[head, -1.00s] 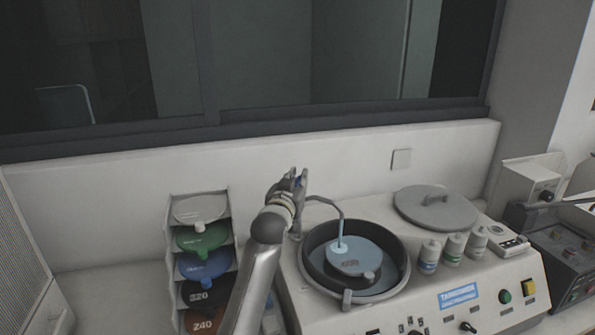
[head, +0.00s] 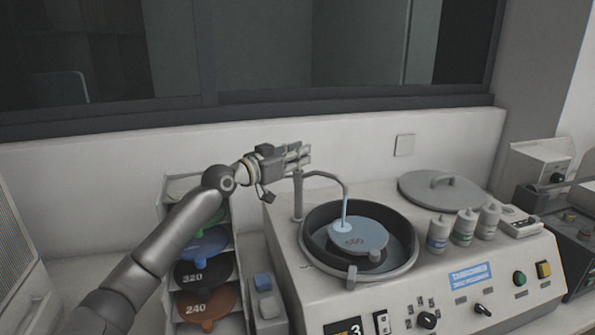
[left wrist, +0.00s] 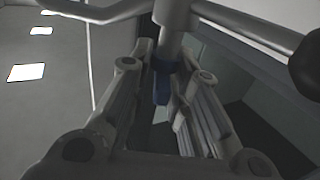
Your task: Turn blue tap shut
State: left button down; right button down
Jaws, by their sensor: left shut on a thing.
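The metal tap pipe (head: 298,200) stands at the back left of the grinding machine, its spout curving over the round basin (head: 397,268). A pale blue stream (head: 344,212) shows below the spout, falling onto the disc (head: 360,238). My left gripper (head: 299,155) is at the top of the pipe, pointing right. In the left wrist view the blue tap handle (left wrist: 162,86) sits between the fingers (left wrist: 163,95), below the metal pipe (left wrist: 172,20); the gripper is shut on it. In the head view the fingers hide the handle. My right gripper is not in view.
A rack of coloured discs (head: 207,272) stands left of the machine, under my left arm. A grey lid (head: 440,192) and several bottles (head: 464,228) are on the machine's right. The wall (head: 370,150) is close behind.

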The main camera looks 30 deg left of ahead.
pick_arm(q)
jog(key=shift+a+f+m+g+h+b, duration=0.1)
jog(key=shift+m+g+h+b, duration=0.2)
jog(key=shift+m+h+b, duration=0.75)
jog(key=shift+f+m+g+h+b, duration=0.25)
jog(key=shift+h+b, duration=0.5)
jog(key=shift+b, duration=0.9)
jog(key=shift+r+m+g+h+b, duration=0.3)
jog(key=shift+m+g+h+b, duration=0.1)
jog(key=shift+h+b, duration=0.25)
jog(key=shift+r+m+g+h, duration=0.1)
jog(key=shift+m+g+h, duration=0.35)
jog(key=shift+h, duration=0.3)
jog(key=shift+m+g+h, duration=0.35)
jog(key=shift+g+h, duration=0.05)
jog(key=shift+h, duration=0.1)
jog(key=shift+m, duration=0.3)
jog(key=c, duration=1.7)
grip_release()
jog(key=shift+o, duration=0.8)
jog(key=shift+w+d, duration=0.15)
jog(key=shift+d, duration=0.05)
